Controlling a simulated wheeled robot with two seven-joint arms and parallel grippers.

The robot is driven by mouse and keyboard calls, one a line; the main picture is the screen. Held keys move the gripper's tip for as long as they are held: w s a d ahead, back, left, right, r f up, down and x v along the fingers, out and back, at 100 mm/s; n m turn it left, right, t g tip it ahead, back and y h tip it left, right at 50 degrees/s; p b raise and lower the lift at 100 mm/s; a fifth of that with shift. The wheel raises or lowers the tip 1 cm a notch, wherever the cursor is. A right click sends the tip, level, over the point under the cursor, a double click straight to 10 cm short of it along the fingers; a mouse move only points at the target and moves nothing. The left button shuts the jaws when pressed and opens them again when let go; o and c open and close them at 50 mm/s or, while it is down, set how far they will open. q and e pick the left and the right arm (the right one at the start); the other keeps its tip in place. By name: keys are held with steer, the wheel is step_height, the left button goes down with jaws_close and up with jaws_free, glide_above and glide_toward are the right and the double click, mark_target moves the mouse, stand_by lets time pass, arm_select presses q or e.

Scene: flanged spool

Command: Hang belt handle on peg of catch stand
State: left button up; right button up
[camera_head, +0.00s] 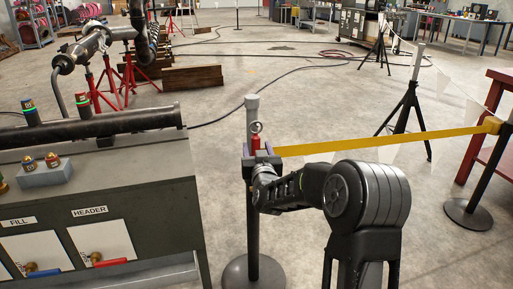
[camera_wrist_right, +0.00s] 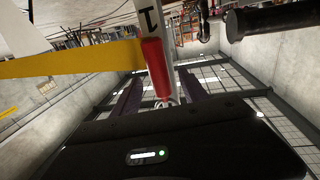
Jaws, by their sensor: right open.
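The red belt handle (camera_head: 256,142) stands upright at the catch stand's grey post (camera_head: 252,112), with a silver ring at its top. The yellow belt (camera_head: 380,141) runs taut from it to a black post at the right. My right gripper (camera_head: 258,154) is at the handle, its two fingers apart on either side. In the right wrist view the red handle (camera_wrist_right: 155,68) shows beyond the open fingers, its ring partly visible. The peg is not clearly visible, so I cannot tell whether the ring is on it. My left gripper is not in view.
A grey cabinet (camera_head: 110,205) with a black pipe on top stands at the left. A black tripod (camera_head: 405,110) and a red table (camera_head: 493,140) stand at the right. The round base (camera_head: 475,214) of the belt post is on the floor. Open floor lies beyond the stand.

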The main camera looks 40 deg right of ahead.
steer(key=v, duration=0.7)
steer(key=shift+p, duration=0.3)
steer(key=shift+w, duration=0.1)
